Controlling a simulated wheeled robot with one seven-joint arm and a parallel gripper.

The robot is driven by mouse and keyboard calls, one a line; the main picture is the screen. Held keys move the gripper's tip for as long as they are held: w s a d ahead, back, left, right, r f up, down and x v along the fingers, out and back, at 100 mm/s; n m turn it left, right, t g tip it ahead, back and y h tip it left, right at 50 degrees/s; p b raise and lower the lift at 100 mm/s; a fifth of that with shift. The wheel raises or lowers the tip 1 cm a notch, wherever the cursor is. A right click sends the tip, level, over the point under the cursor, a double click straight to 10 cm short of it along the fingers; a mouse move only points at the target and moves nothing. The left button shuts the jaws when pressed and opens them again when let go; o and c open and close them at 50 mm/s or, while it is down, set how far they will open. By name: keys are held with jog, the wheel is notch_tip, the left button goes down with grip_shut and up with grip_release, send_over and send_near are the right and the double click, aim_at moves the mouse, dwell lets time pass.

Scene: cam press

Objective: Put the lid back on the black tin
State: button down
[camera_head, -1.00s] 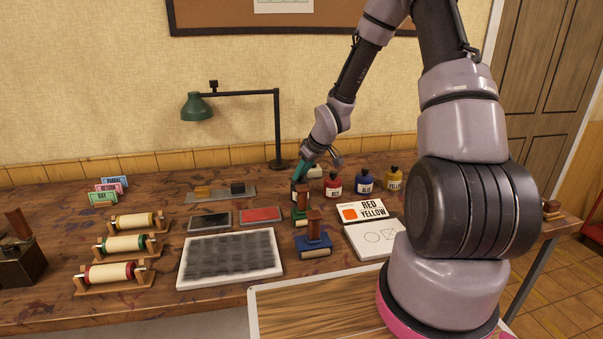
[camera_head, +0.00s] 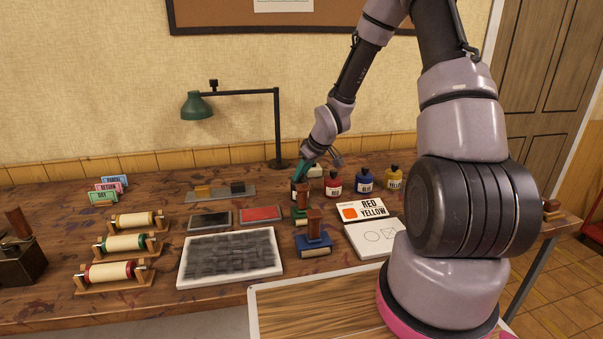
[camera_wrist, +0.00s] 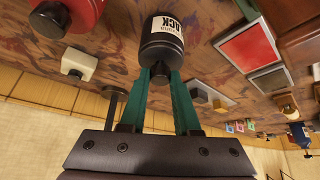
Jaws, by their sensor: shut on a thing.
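The black tin (camera_wrist: 163,45) shows at the top middle of the wrist view, its white label reading in part "ACK". The view is inverted, so the tin's top points down the picture. My gripper (camera_wrist: 161,76) has its two teal fingers closed around the small dark lid (camera_wrist: 160,71) at the tin's top. The lid is in line with the tin and looks in contact with it; whether it is fully seated I cannot tell.
Red (camera_head: 333,187), blue (camera_head: 364,183) and yellow (camera_head: 394,180) tins stand to the right. A cream block (camera_wrist: 78,63) sits close behind. A red pad (camera_head: 261,214) lies left.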

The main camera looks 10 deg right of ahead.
jog(key=shift+c, duration=0.4)
grip_release()
jog(key=shift+r, duration=3.5)
grip_shut()
